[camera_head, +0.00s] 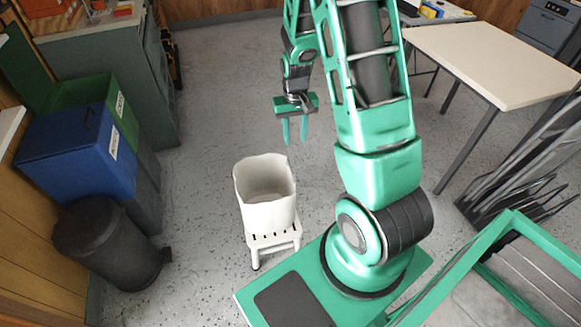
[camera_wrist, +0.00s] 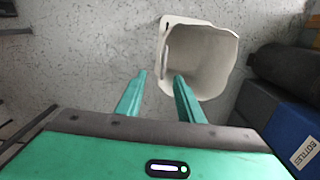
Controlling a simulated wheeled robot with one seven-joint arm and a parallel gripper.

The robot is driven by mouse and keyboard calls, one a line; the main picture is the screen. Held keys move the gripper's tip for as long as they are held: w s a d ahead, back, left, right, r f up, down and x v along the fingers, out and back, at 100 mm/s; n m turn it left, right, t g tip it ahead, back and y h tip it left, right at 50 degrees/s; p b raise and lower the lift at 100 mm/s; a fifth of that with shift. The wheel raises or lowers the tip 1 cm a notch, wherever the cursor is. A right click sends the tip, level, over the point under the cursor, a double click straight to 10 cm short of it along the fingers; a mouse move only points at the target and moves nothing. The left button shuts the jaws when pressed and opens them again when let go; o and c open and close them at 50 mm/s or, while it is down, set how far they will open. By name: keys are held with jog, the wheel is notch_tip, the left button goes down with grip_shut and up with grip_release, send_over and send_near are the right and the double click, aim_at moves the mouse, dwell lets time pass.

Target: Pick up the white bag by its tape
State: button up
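The white bag (camera_head: 268,215) stands upright and open-topped on a small white stool (camera_head: 278,241) in the head view. It also shows from above in the wrist view (camera_wrist: 208,72), where its mouth is open and its inside looks empty. I cannot clearly make out its tape in either view. My gripper (camera_head: 294,131) points down with its green fingers apart and nothing between them. It is above and behind the bag in the head view, apart from it. In the wrist view the right finger of my gripper (camera_wrist: 160,80) overlaps the bag's near left rim.
A blue bin (camera_head: 75,150), a green bin (camera_head: 92,92) and a dark round bin (camera_head: 105,240) stand left of the bag. A pale-topped table (camera_head: 490,60) is at the right. Speckled floor is clear behind the stool.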

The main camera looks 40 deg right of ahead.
send_near(290, 166)
jog(key=shift+d+f, duration=0.15)
jog(key=shift+f, duration=5.1)
jog(key=shift+c, duration=0.3)
grip_shut()
